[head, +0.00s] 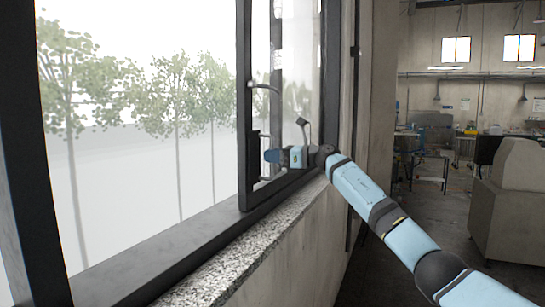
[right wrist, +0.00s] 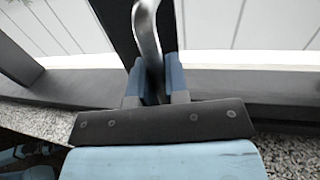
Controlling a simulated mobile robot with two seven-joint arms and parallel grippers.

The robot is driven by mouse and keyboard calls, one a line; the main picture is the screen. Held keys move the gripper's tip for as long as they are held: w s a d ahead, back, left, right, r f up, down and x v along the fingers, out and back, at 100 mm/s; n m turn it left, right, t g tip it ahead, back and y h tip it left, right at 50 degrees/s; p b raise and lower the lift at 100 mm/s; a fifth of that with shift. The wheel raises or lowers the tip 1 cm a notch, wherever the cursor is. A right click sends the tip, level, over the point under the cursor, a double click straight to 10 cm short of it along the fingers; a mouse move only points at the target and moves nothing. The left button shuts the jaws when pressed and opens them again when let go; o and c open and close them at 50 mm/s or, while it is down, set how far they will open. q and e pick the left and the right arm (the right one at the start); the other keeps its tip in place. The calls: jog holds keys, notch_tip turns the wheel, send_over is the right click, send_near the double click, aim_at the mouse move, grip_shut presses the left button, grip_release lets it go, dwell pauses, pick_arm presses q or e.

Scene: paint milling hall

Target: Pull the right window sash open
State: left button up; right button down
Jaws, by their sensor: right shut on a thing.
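The right window sash (head: 244,120) is a dark-framed pane at the right part of the window. A curved metal handle (head: 264,87) stands out from its near stile; it also shows in the right wrist view (right wrist: 147,28). My right gripper (head: 272,156) is at the handle's lower part, in front of the sash. In the right wrist view its two blue fingers (right wrist: 155,82) stand on either side of the metal bar, shut on it. The fingers hide part of the handle. My left gripper is not in view.
A speckled stone sill (head: 230,262) runs below the window, with the dark window frame (head: 175,255) above it. A concrete wall (head: 375,110) is to the right. Beyond it are a pale cabinet (head: 508,215), workbenches and open floor. Trees show outside.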

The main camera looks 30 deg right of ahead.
jog(key=c, duration=1.1)
grip_release()
jog(key=shift+c, duration=0.2)
jog(key=shift+s+d, duration=0.1)
jog(key=b+v, duration=0.3)
jog(key=v, duration=1)
jog(key=shift+s+d, duration=0.2)
jog(key=shift+d, duration=0.05)
